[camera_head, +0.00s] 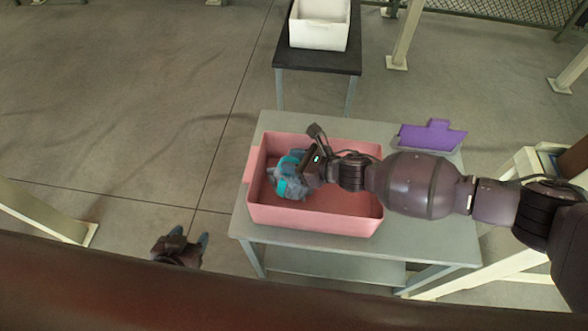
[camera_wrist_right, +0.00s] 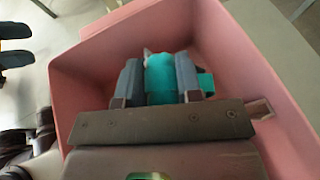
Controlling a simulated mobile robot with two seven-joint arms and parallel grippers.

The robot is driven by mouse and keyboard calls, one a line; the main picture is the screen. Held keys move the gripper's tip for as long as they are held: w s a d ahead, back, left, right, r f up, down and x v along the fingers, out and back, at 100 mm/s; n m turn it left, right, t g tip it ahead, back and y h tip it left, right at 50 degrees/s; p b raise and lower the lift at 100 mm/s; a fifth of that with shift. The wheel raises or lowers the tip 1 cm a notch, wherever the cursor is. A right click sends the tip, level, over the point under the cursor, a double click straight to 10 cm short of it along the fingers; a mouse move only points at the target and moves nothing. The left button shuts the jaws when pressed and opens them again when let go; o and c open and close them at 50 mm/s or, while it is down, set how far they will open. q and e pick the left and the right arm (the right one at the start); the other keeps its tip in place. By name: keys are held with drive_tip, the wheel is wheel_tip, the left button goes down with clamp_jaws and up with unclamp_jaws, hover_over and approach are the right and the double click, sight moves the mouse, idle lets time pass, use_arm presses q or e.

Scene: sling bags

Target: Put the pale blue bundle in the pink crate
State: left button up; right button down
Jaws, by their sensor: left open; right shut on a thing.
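The pink crate (camera_head: 330,224) stands open on a grey table. The bundle (camera_head: 289,161) looks teal and sits inside the crate's outline, near its left end. My right gripper (camera_head: 285,178) reaches into the crate from the right and is shut on the bundle. In the right wrist view the bundle (camera_wrist_right: 160,75) shows between the two grey-blue fingers, with crate walls around it. Its underside is hidden, so I cannot tell whether it touches the crate floor. My left gripper (camera_head: 184,247) is open and empty, left of the table and apart from the crate.
A purple object (camera_head: 432,135) lies at the table's back right corner. A white bin (camera_head: 320,25) stands on a dark table (camera_head: 315,60) behind. The grey table (camera_head: 290,122) is bare in a narrow strip around the crate. Pale posts stand at the sides.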

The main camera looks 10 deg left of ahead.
wheel_tip(320, 180, down, 4)
drive_tip(key=shift+r+b, duration=0.25)
drive_tip(key=shift+b, duration=0.2)
drive_tip(key=shift+f, duration=0.35)
drive_tip(key=shift+f, duration=0.15)
drive_tip(key=c, duration=0.8)
unclamp_jaws()
